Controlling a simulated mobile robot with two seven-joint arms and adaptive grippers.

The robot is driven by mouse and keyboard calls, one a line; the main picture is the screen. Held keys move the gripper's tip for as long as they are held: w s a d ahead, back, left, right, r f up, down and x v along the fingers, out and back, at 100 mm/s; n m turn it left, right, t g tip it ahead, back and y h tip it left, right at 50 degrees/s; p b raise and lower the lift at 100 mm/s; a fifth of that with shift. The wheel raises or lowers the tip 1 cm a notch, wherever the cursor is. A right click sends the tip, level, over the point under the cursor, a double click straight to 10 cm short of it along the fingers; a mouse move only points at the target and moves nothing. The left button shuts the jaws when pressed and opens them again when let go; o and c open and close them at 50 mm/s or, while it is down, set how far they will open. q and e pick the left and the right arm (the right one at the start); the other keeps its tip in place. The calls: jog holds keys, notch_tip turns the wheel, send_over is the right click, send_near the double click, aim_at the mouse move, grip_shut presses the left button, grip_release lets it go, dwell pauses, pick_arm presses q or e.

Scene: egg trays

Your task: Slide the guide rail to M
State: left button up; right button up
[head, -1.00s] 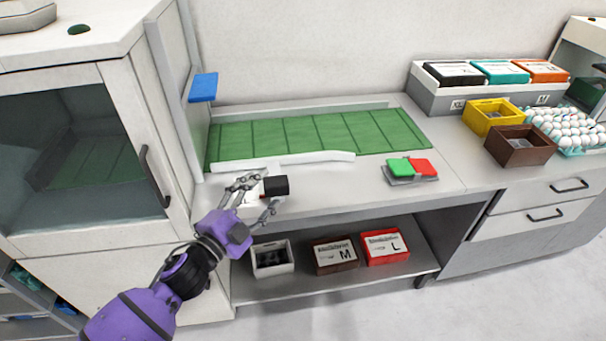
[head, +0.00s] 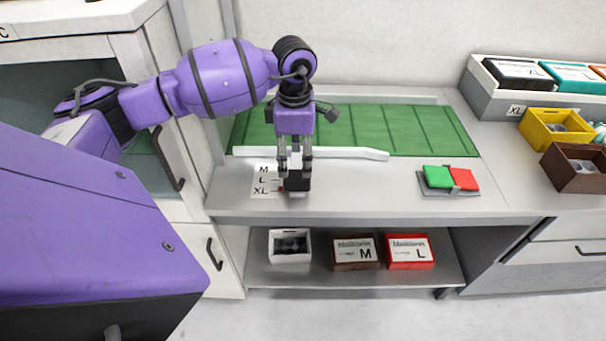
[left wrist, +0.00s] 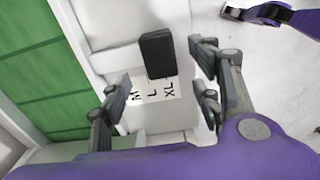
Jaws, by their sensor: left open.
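The guide rail (head: 310,153) is a long white bar along the front edge of the green belt. A black handle (head: 297,183) stands on the counter in front of it, right beside the white card (head: 263,180) marked M, L and XL. In the left wrist view the handle (left wrist: 157,52) stands at the card (left wrist: 153,91), near the L and XL letters; its exact mark is unclear. My left gripper (head: 295,172) points down over the handle, open, with fingers either side; contact cannot be told. Part of my right gripper (left wrist: 234,12) shows at the left wrist view's top edge.
The green belt (head: 405,128) lies behind the rail. Green and red buttons (head: 450,179) sit on the counter to the right. Yellow (head: 556,127) and brown boxes stand farther right. White, M and L boxes (head: 408,251) are on the shelf below.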

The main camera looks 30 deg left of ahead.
aim_at(297, 175)
pick_arm(q)
notch_tip(297, 175, down, 8)
jog(key=shift+w+d+r, duration=0.1)
jog(key=shift+r, duration=0.15)
grip_shut()
dwell(0.4)
